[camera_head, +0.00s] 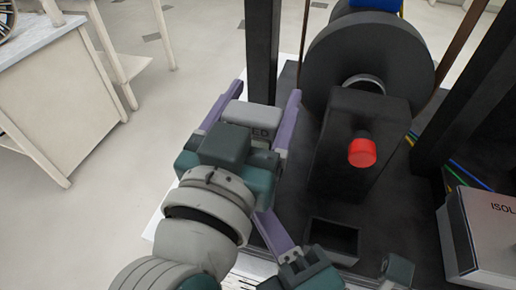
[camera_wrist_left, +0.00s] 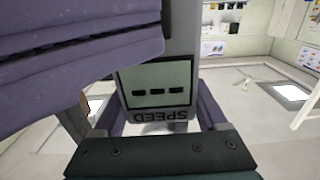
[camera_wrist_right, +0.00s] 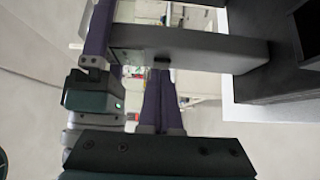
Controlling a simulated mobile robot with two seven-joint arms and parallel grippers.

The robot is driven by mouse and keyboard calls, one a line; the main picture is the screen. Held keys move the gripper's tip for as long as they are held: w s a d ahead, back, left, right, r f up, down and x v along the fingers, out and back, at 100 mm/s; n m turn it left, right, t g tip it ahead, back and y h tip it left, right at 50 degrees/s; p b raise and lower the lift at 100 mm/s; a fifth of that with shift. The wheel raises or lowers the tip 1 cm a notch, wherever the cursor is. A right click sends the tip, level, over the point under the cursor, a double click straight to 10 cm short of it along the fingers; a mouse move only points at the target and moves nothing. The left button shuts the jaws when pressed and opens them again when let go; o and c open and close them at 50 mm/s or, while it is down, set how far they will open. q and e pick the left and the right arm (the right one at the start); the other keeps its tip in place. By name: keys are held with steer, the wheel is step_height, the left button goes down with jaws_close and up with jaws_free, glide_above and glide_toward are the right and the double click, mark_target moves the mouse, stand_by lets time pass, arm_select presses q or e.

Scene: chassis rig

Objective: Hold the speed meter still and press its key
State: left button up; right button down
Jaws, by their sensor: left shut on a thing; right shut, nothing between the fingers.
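The speed meter (camera_head: 252,113) is a light grey box between the purple fingers of my left gripper (camera_head: 266,93), which is shut on it. In the left wrist view the speed meter (camera_wrist_left: 158,85) shows a pale display with three dashes and an upside-down SPEED label. My right gripper (camera_head: 261,217) is shut and empty, below the left one in the head view. In the right wrist view its closed fingertips (camera_wrist_right: 166,73) are close to a small black piece on a grey bar-shaped body. I cannot tell whether this is the meter's key or whether they touch.
A black rig with a large dark wheel (camera_head: 335,65) and a red knob (camera_head: 362,152) stands to the right. Dark uprights (camera_head: 262,50) rise beside it. A grey box (camera_head: 485,235) marked ISOL is at lower right. A white table (camera_head: 65,90) stands left, with open floor between.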

steer(key=shift+w, duration=0.1)
steer(key=shift+w+d, duration=0.3)
steer(key=shift+w, duration=0.5)
steer(key=shift+d, duration=0.1)
steer(key=v, duration=1)
steer(key=shift+s, duration=0.1)
steer(key=shift+n+t, duration=0.3)
steer(key=s, duration=0.1)
steer(key=s+a, duration=0.1)
steer(key=s, duration=0.1)
steer(key=s+f, duration=0.1)
steer(key=shift+s+a, duration=0.35)
steer(key=shift+a, duration=0.05)
